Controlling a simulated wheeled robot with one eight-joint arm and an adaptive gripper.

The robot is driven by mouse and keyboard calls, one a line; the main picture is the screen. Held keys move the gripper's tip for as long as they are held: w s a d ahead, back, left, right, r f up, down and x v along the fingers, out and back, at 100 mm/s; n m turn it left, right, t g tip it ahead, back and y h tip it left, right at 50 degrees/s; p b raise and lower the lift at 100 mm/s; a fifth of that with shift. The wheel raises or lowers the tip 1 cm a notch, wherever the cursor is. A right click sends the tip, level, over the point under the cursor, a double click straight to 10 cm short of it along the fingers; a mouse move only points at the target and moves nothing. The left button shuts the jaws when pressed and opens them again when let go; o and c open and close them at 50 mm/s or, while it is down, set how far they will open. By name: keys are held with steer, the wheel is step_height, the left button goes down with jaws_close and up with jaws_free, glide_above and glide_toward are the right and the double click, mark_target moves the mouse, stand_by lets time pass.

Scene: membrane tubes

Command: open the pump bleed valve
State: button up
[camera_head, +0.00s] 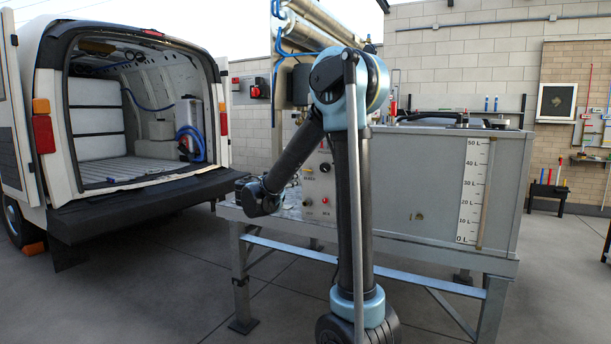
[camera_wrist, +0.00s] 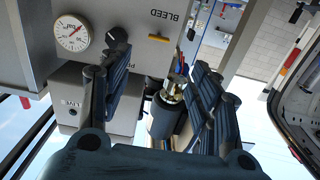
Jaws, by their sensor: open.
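In the wrist view, a grey panel carries the label BLEED (camera_wrist: 178,10), with a small yellow-orange lever (camera_wrist: 158,37) beside it, likely the bleed valve handle. My gripper (camera_wrist: 160,62) is open, its dark fingers apart to the left and right. The lever shows beyond and between the fingertips, and nothing is seen gripped. A brass fitting (camera_wrist: 175,86) on a dark cylinder also shows between the fingers; I cannot tell its depth from them. In the head view my arm folds down toward the pump panel (camera_head: 318,180), and my gripper cannot be made out there.
A round white gauge (camera_wrist: 72,32) is on the panel at upper left in the wrist view. In the head view a grey tank (camera_head: 430,190) with a litre scale stands on a metal bench (camera_head: 420,256) behind my arm. An open van (camera_head: 100,205) is at left. Floor between is clear.

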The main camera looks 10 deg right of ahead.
mark_target(308, 170)
steer(key=x, duration=1.6)
steer(key=shift+d, duration=0.1)
steer(key=shift+c, duration=0.3)
